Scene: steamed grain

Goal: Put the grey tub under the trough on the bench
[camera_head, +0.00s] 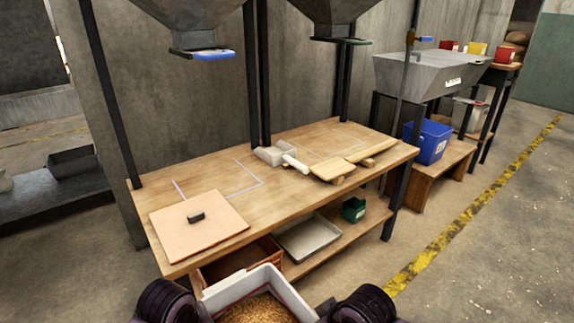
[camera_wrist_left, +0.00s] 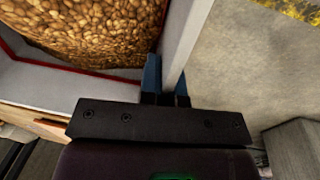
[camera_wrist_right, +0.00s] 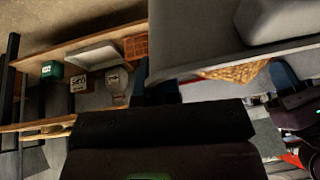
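A pale grey tub (camera_head: 287,290) with grain in it is at the bottom centre of the head view, in front of the work table. My left gripper (camera_wrist_left: 167,82) has its fingers on either side of the tub's wall (camera_wrist_left: 187,30). My right gripper (camera_wrist_right: 160,92) is at the opposite wall of the tub (camera_wrist_right: 190,45) and appears shut on it; its fingertips are partly hidden. The grey metal trough (camera_head: 425,78) stands on dark legs at the right. Below it is a low wooden bench (camera_head: 432,182) with a blue tub (camera_head: 440,145) on it.
The work table (camera_head: 215,178) bears a pink board (camera_head: 175,225), a scoop (camera_head: 275,155) and wooden boards (camera_head: 333,170). Its shelf holds a metal tray (camera_head: 308,240) and a green bin (camera_head: 354,210). The floor by the yellow line (camera_head: 470,210) is clear.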

